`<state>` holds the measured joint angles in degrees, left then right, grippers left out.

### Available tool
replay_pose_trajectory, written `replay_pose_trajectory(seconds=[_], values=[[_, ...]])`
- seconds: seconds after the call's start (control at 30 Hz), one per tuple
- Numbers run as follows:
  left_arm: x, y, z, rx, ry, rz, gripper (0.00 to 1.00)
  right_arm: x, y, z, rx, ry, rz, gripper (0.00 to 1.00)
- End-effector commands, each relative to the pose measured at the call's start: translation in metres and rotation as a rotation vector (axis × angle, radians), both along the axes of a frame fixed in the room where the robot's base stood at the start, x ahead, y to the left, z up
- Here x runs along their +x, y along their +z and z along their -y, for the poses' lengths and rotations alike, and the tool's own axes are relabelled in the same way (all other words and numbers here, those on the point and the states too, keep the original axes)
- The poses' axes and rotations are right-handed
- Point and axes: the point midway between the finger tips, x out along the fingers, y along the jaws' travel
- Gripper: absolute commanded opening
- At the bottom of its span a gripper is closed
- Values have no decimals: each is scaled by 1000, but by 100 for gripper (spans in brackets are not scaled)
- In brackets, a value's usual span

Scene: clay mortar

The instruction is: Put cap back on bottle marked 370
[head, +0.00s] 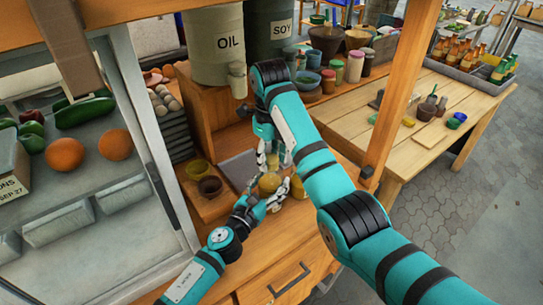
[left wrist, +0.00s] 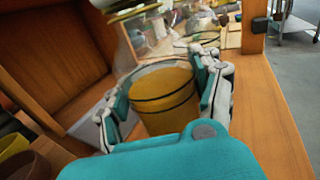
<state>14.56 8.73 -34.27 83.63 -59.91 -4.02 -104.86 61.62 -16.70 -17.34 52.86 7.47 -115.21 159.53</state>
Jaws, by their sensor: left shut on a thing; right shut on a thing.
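An amber bottle (head: 270,183) stands upright on the wooden counter. My left gripper (head: 267,192) is shut around it, with a finger on each side. In the left wrist view the bottle (left wrist: 165,97) shows dark bands and a pale, clear upper rim. No 370 marking is readable. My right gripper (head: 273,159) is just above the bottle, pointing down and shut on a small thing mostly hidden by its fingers. A yellowish disc with a dark edge (left wrist: 128,13), probably the cap, shows above the bottle in the left wrist view, apart from the rim.
Small bowls (head: 209,186) stand left of the bottle. The OIL container (head: 214,45) and SOY container (head: 270,30) stand behind. A wooden post (head: 402,85) rises to the right of my right arm. A glass case (head: 85,160) with vegetables is at left.

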Motion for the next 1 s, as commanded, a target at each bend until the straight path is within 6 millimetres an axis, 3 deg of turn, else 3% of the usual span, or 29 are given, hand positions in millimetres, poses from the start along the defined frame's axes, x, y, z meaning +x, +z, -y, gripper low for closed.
replay_pose_trajectory(seconds=[0.33, 0.37, 0.53, 0.83, 1.0], values=[[0, -1, 0, 1, -1, 0, 0, 0, 1, 0, 0, -48, 2, 30], [0, -1, 0, 1, -1, 0, 0, 0, 1, 0, 0, -48, 2, 44], [0, -1, 0, 0, -1, -1, 0, 0, 1, 0, 0, -47, 2, 64], [-1, -1, 1, 0, -1, -1, 0, 1, 1, 0, 0, -22, 5, 62], [-1, -1, 1, 0, -1, -1, 0, 5, 12, -5, 0, 208, 26, 62]])
